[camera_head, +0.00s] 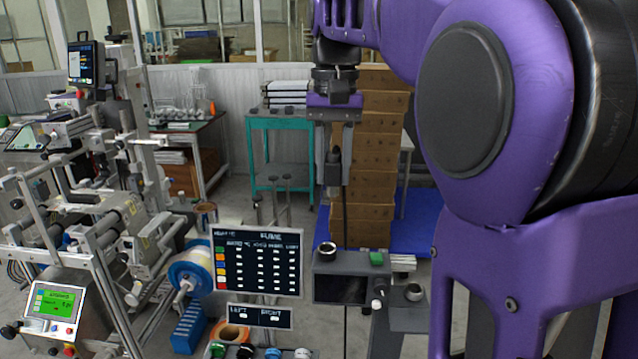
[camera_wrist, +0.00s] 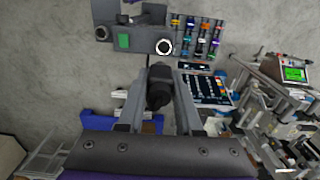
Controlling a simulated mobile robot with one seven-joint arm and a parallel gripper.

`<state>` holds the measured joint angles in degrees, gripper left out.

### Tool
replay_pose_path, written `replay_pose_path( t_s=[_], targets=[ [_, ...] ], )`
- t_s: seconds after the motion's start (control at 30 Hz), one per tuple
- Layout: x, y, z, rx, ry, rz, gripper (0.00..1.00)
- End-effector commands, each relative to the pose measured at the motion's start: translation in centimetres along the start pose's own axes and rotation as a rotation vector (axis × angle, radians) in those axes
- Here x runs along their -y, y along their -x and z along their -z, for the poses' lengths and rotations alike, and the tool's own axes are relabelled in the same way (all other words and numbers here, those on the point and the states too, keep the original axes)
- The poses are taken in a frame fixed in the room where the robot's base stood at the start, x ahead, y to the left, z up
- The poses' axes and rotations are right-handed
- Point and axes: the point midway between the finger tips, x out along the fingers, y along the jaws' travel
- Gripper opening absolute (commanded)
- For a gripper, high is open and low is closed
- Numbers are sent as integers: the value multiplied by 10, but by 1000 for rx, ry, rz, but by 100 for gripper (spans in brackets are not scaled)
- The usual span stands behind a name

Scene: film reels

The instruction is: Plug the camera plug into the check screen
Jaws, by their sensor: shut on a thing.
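My gripper (camera_head: 333,182) points down in the upper middle of the head view, shut on the dark camera plug (camera_head: 334,168). A dark cable hangs below the plug. In the wrist view the plug (camera_wrist: 158,90) sits between the two grey fingers. The check screen (camera_head: 340,288) is a grey box with a dark front panel, below the gripper in the head view. Its top carries a white-rimmed round port and a green block. It also shows in the wrist view (camera_wrist: 142,44), beyond the fingertips. The plug is apart from it, held above.
A dark chart board (camera_head: 257,262) and a smaller label board (camera_head: 259,316) stand left of the check screen. Coloured knobs or plugs sit in front. A reel machine (camera_head: 110,215) fills the left. Stacked cartons (camera_head: 372,150) stand behind. The space between plug and screen looks clear.

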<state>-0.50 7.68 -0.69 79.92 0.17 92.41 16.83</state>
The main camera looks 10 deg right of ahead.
Motion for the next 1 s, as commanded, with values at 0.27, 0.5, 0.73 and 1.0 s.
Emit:
replay_pose_path(
  t_s=[0.27,0.5,0.73,1.0],
  targets=[
    [1,5,2,-1,-19,-1,0],
    [1,-16,2,-1,-18,-1,0],
    [1,-43,2,-1,-17,-1,0],
    [1,-72,2,0,-17,-1,0]
  ],
)
